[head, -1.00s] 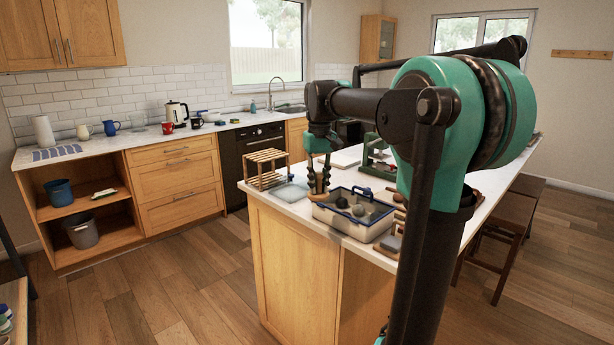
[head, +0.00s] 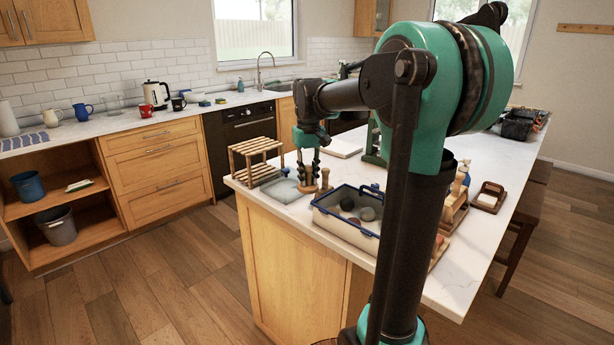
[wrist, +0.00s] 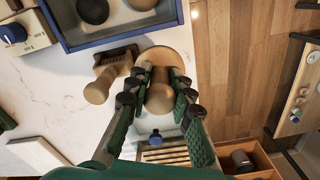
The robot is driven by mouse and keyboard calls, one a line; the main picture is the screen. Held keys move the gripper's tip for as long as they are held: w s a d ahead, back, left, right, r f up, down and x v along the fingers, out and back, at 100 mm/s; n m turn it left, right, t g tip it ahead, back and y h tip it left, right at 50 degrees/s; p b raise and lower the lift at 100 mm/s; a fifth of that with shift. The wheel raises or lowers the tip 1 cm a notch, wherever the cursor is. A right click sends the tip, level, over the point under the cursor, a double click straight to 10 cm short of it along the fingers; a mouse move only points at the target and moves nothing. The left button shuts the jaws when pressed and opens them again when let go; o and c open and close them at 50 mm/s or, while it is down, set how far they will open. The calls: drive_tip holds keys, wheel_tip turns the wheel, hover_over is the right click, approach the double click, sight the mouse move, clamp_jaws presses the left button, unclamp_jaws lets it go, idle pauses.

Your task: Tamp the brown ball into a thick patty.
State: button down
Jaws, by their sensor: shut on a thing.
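My gripper (wrist: 162,88) is shut on the handle of a wooden tamper (wrist: 160,97), which has a rounded knob and a wide round disc. In the head view my gripper (head: 309,172) points down at the tamper near the island's left end, left of the blue-rimmed tray (head: 330,213). I cannot tell whether the disc touches the counter. The tray holds several balls, among them a dark brown ball (wrist: 93,10) and a grey ball (wrist: 142,3). Part of the tray is cut off in the wrist view.
A wooden rack (head: 254,158) and a grey mat (head: 282,190) are at the island's left end. My arm hides part of the counter. A brown soap-dish-like tray (head: 488,198) stands farther right.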

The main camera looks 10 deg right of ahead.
drive_tip(key=shift+w+f, duration=0.1)
drive_tip(key=shift+f, duration=3.6)
drive_tip(key=shift+f, duration=0.25)
drive_tip(key=c, duration=1.3)
unclamp_jaws()
drive_tip(key=shift+o, duration=0.2)
